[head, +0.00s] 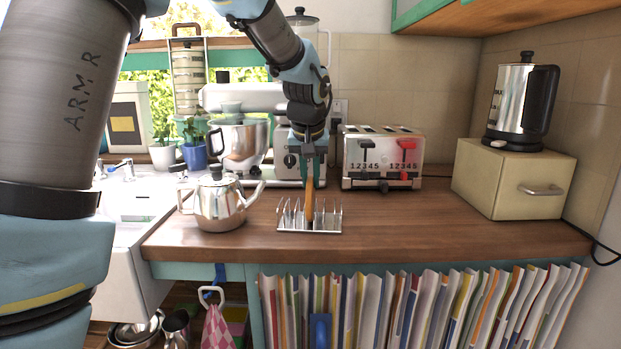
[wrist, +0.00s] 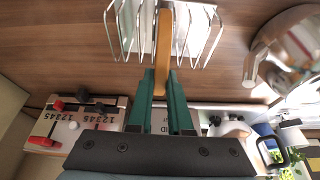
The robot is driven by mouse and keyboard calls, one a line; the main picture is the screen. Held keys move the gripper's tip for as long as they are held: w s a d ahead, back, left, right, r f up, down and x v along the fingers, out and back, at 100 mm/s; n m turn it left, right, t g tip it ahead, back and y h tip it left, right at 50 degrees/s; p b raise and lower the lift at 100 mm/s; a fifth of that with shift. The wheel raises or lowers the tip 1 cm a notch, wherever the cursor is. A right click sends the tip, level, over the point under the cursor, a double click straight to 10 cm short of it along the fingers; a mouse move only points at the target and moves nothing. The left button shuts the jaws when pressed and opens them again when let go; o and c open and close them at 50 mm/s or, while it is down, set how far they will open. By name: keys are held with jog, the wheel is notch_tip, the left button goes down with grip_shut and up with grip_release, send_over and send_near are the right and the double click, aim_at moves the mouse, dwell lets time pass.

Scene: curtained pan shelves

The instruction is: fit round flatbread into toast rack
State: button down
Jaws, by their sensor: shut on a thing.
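The round flatbread (head: 310,203) shows edge-on as a thin upright orange-brown strip in the head view, and it also shows in the wrist view (wrist: 164,50). My gripper (head: 311,160) is shut on its upper part and points down; in the wrist view the green fingers (wrist: 161,88) close on it from both sides. The metal toast rack (head: 331,231) stands on the wooden counter, and its wires show in the wrist view (wrist: 128,30). The flatbread stands among the middle wires of the rack. Whether its lower edge touches the rack's base is unclear.
A steel teapot (head: 219,205) stands close left of the rack. A toaster (head: 383,158) stands behind to the right, and a stand mixer (head: 240,138) behind to the left. A cream box (head: 516,178) carries a kettle (head: 521,103). The counter (head: 430,222) right of the rack is clear.

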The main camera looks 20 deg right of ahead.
jog(key=shift+f, duration=0.25)
jog(key=c, duration=0.8)
grip_release()
jog(key=shift+o, duration=0.2)
jog(key=b+v, duration=0.2)
jog(key=v, duration=0.8)
jog(key=shift+s+r, duration=0.2)
jog(key=shift+r, duration=0.15)
jog(key=shift+a, duration=0.1)
